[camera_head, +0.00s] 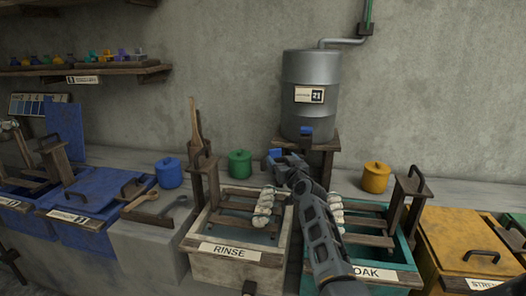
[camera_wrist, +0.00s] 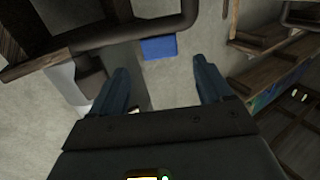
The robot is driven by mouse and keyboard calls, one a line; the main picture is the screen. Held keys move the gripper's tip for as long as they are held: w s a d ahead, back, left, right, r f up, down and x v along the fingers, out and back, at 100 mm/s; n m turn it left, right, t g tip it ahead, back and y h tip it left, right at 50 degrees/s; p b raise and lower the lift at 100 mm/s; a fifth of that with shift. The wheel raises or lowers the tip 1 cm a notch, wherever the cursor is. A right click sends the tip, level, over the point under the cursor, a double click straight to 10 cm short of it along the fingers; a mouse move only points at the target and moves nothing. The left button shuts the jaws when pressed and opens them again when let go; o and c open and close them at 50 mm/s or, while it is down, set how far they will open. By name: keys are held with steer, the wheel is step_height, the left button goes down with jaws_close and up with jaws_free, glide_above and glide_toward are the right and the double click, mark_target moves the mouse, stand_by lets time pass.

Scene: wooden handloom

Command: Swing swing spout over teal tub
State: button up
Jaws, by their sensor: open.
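The teal tub (camera_head: 403,268) stands at the lower right in the head view, with part of its label hidden by my arm. The grey metal tank (camera_head: 311,75) stands on a wooden stand behind the tubs, with a blue piece (camera_head: 306,132) low on its front. My gripper (camera_head: 284,160) is below the tank, near the gap between the tubs; another small blue piece (camera_head: 275,153) shows at its tip. In the wrist view, my gripper (camera_wrist: 160,65) is open with nothing between its fingers. A dark pipe (camera_wrist: 130,35) with a blue block (camera_wrist: 158,47) shows beyond the fingertips. The spout is not clear in the head view.
The RINSE tub (camera_head: 237,268) is left of the teal tub. Upright wooden posts with dark handles rise from the tubs. Blue (camera_head: 168,173), green (camera_head: 240,163) and orange (camera_head: 376,177) lidded pots stand behind. A yellow lidded box (camera_head: 470,238) is at right.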

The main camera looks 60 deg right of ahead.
mark_target(276, 152)
steer(key=shift+b+x, duration=0.65)
steer(key=shift+x, duration=3.15)
steer(key=shift+c, duration=0.3)
steer(key=c, duration=1.4)
